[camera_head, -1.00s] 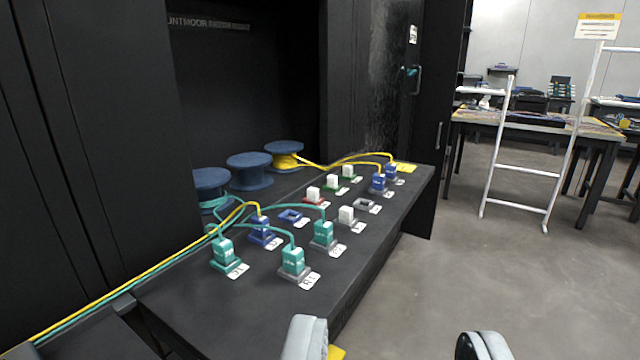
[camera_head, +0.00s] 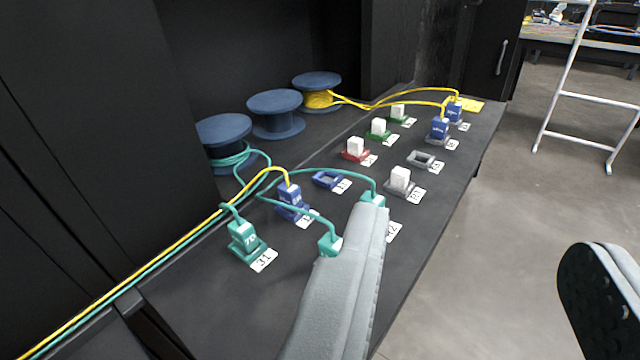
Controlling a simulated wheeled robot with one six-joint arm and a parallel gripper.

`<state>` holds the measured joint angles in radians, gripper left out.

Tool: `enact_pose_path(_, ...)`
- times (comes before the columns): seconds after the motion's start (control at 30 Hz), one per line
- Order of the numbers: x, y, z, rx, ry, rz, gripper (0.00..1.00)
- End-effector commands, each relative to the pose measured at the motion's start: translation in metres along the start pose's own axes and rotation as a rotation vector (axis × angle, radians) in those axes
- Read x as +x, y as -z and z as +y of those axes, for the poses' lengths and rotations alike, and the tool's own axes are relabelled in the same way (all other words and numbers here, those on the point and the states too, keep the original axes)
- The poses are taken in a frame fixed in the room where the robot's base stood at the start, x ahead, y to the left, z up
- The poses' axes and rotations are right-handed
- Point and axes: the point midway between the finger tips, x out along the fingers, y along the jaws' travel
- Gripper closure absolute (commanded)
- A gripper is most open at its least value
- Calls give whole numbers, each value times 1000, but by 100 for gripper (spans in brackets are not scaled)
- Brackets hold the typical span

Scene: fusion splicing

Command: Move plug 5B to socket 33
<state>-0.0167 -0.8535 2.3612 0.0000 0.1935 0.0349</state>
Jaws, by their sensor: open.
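My gripper (camera_head: 478,235) is open and empty, with one grey finger over the front of the bench and the other over the floor at right. The left finger partly hides two teal plugs (camera_head: 329,243) (camera_head: 372,197) in the front row. Blue plugs stand at the near left on a yellow cable (camera_head: 290,197) and at the far right (camera_head: 439,128) (camera_head: 454,109); their markings are too small to read surely, so I cannot tell which is 5B. An empty blue socket (camera_head: 327,180) and an empty grey socket (camera_head: 422,159) are open. I cannot surely read which socket is 33.
A teal plug (camera_head: 243,238) stands by label 31. White caps sit in red (camera_head: 356,148), green (camera_head: 379,128) and grey (camera_head: 400,179) sockets. Blue spools (camera_head: 276,117) line the back. Yellow and teal cables cross the bench's left side. A white ladder (camera_head: 570,95) stands on the floor.

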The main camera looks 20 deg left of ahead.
Motion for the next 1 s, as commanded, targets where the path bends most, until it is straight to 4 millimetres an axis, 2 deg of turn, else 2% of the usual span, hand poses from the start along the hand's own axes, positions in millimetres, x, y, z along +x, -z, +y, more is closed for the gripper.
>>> enact_pose_path(0.2,53,1,-18,84,27,-231,53)
enact_pose_path(0.5,119,-10,-52,187,19,-576,53)
enact_pose_path(1.0,205,-41,-122,276,-127,-1130,53)
